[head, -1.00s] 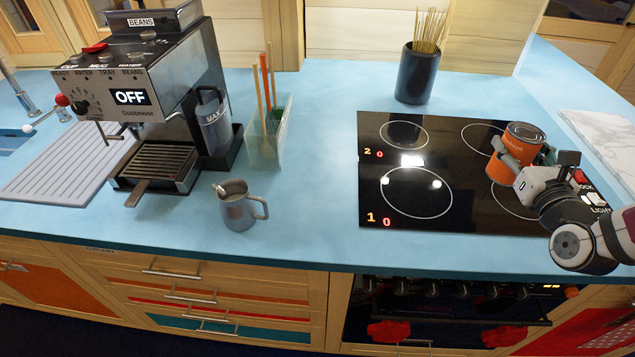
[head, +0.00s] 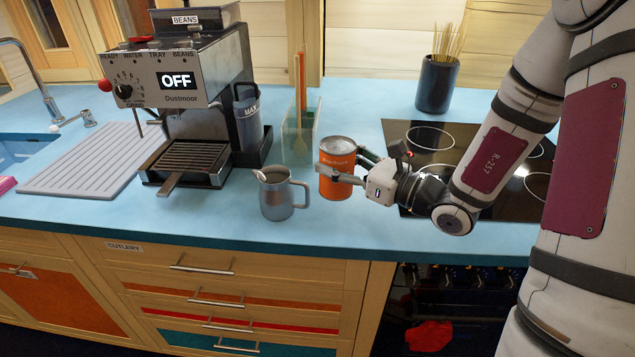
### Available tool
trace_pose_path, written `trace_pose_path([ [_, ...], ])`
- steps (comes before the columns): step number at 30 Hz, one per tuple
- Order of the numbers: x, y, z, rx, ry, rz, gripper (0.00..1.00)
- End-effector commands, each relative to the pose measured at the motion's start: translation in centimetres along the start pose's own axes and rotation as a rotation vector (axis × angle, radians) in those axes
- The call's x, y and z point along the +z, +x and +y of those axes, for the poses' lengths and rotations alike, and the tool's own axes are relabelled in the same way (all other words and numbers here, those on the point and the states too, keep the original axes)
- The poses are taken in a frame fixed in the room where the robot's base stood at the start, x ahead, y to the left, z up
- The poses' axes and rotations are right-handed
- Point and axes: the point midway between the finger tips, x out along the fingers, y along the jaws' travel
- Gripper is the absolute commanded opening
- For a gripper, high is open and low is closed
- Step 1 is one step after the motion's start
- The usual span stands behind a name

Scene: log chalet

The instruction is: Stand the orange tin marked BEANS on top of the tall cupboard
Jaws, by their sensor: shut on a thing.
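An orange tin (head: 337,181) with a silvery lid is upright between the fingers of my gripper (head: 345,170). The fingers are shut around it from the right. Small lettering shows on its side, but I cannot read it. The tin is just right of the metal milk jug (head: 277,199), over the blue worktop. I cannot tell whether its base touches the worktop. The tall cupboard cannot be made out in this view.
The coffee machine (head: 196,98), showing OFF, stands on the left, beside a utensil holder (head: 300,138). The black hob (head: 429,134) lies behind my arm, with a dark pot of sticks (head: 437,84) beyond. A ribbed draining board (head: 98,160) and sink are far left.

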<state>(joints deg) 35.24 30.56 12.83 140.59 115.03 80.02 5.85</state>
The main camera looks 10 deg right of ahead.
Motion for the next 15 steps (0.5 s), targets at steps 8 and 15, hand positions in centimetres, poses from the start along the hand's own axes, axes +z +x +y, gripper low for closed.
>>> trace_pose_path([
  [8, -2.2, -0.9, 1.2, 0.107, -0.002, -0.001, 0.24],
  [15, -2.5, 1.9, -1.3, 0.116, -0.003, -0.003, 0.24],
])
